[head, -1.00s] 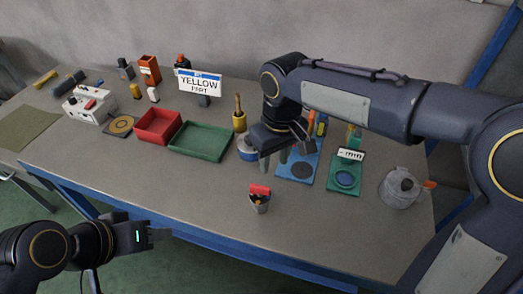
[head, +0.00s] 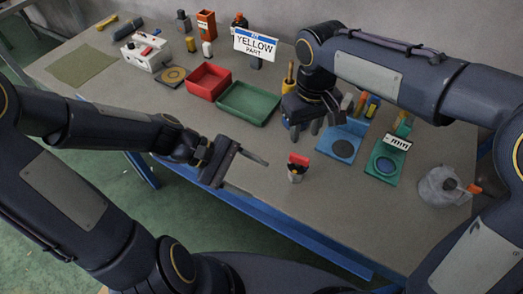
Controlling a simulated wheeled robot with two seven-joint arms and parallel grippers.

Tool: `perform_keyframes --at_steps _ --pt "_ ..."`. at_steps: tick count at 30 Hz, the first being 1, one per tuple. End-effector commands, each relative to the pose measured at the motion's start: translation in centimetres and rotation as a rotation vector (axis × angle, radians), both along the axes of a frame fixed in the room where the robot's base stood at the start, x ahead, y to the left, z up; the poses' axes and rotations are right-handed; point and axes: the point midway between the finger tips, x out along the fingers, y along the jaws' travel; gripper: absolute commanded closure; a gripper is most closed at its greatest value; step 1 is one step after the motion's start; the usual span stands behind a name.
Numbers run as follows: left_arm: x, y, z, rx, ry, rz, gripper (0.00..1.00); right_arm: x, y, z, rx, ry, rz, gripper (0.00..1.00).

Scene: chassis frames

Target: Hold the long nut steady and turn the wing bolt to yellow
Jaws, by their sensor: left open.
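A small upright piece with a red wing-like top (head: 299,159) and a grey lower body (head: 295,177) stands near the table's front edge; it looks like the wing bolt in the long nut. Some orange-yellow shows between the two, but fine marks are too small to read. My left gripper (head: 252,164) is open and empty, left of the piece and apart from it, its fingers pointing right. My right gripper (head: 315,126) points down behind the piece, above the table near a blue mat. Its finger gap is unclear.
A red tray (head: 208,95) and a green tray (head: 226,110) lie behind my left gripper. A blue mat (head: 328,132), a green stand (head: 379,177) and a grey lump with an orange tip (head: 437,192) are to the right. The table around the piece is clear.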

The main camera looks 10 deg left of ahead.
Motion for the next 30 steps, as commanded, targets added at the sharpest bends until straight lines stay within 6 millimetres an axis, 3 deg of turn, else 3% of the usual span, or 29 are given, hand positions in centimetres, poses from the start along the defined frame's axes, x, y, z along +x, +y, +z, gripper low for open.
perform_keyframes --at_steps 9,15,20,30 --pt "5.2 -1.6 -0.9 -0.449 0.38 0.286 0.37 0.0 0.0 0.0 0.0 0.0 0.0 0.64" --pt "7.1 -1.3 -0.9 -0.59 0.485 0.375 0.37 0.0 0.0 0.0 0.0 0.0 0.0 0.64" --pt "7.4 -1.2 -1.6 -0.618 0.506 0.391 0.37 0.0 0.0 0.0 0.0 0.0 0.0 0.64" --pt "7.4 -1.2 -7.6 -0.616 0.507 0.391 0.37 0.0 0.0 0.0 0.0 0.0 0.0 0.64"
